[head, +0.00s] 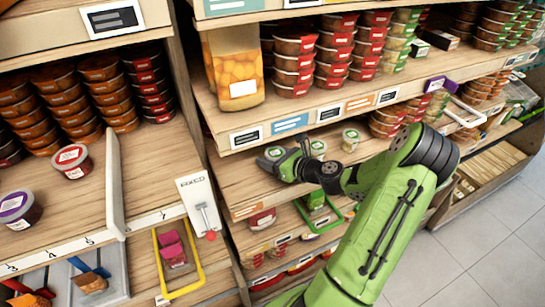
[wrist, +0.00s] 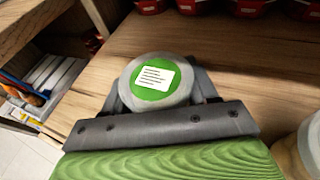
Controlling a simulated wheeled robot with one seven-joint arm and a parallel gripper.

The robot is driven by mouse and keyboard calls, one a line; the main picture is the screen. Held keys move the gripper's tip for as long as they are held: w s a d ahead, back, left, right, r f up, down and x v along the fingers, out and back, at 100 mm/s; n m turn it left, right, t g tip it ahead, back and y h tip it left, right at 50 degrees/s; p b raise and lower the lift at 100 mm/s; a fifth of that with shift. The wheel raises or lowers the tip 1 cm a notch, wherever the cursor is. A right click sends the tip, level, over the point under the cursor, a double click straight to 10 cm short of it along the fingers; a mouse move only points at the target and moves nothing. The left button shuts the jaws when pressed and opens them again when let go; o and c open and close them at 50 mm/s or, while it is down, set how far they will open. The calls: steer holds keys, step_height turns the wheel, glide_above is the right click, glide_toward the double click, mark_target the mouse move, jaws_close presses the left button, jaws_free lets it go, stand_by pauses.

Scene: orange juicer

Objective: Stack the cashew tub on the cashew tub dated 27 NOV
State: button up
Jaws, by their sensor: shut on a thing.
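My gripper (head: 283,164) is low over the middle shelf of the wooden rack, shut on a small tub (head: 274,153). In the wrist view this tub (wrist: 152,80) has a green lid with a white printed label, and a jaw sits on each side of it. Its lower part is hidden, so I cannot tell whether it touches the shelf. Two similar small tubs stand on the same shelf: one (head: 318,147) just behind my gripper, and one (head: 350,139) farther right. The dates are too small to read.
The shelf above holds an orange-filled container (head: 236,75) and several stacks of red-labelled tubs (head: 336,50). A pale tub edge (wrist: 310,145) shows at the right of the wrist view. A white divider (head: 114,185) stands on the left rack. Bare shelf (head: 235,178) lies left of my gripper.

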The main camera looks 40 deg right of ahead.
steer(key=shift+f, duration=0.15)
steer(key=shift+s+d, duration=0.1)
steer(key=shift+s, duration=0.05)
steer(key=shift+f, duration=0.1)
steer(key=shift+f, duration=0.15)
steer(key=o, duration=1)
steer(key=shift+o, duration=0.3)
steer(key=shift+b, duration=0.3)
